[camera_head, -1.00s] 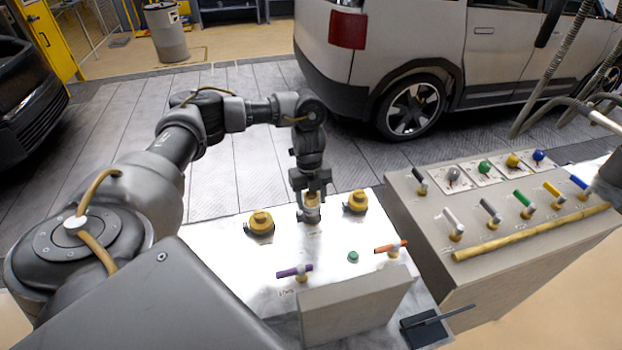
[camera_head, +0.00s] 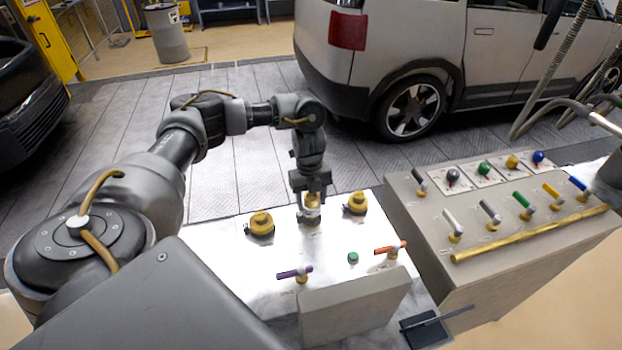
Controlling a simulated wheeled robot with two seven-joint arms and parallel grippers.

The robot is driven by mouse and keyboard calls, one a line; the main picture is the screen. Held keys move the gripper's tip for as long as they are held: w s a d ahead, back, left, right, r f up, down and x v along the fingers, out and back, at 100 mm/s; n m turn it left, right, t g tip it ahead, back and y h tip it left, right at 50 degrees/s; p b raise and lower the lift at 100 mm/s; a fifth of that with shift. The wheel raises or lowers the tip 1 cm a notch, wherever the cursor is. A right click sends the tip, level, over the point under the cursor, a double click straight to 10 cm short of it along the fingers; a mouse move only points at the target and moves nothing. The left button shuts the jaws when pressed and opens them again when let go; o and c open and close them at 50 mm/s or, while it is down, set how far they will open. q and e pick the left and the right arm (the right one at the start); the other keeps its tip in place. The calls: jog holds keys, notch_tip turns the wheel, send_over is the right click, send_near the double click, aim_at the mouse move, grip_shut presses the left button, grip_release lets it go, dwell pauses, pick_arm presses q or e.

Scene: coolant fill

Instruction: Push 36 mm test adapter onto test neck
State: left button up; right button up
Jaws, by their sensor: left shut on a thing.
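My left gripper (camera_head: 311,193) points straight down over the silver-topped bench (camera_head: 240,272). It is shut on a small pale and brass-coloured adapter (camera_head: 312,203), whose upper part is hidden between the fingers. The adapter is upright at the test neck (camera_head: 311,217), a grey metal fitting between two yellow-brass caps. I cannot tell how far the adapter sits on the neck. The left cap (camera_head: 261,223) and the right cap (camera_head: 357,203) stand apart from the gripper. My right gripper is not in view.
Purple-handled (camera_head: 295,272) and orange-handled (camera_head: 390,249) valves and a green button (camera_head: 353,258) stand on the bench front. A grey block (camera_head: 355,308) stands before them. A grey console (camera_head: 490,225) with coloured levers is at right. A van (camera_head: 420,50) stands behind.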

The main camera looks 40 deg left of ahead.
pick_arm(q)
jog(key=shift+f+b, duration=0.8)
jog(key=shift+f, duration=0.4)
jog(key=o, duration=1.1)
jog(key=shift+o, duration=0.2)
jog(key=shift+r, duration=0.1)
jog(key=r, duration=0.7)
jog(key=w+a+r, duration=0.1)
jog(key=r, duration=0.2)
jog(key=shift+r, duration=0.35)
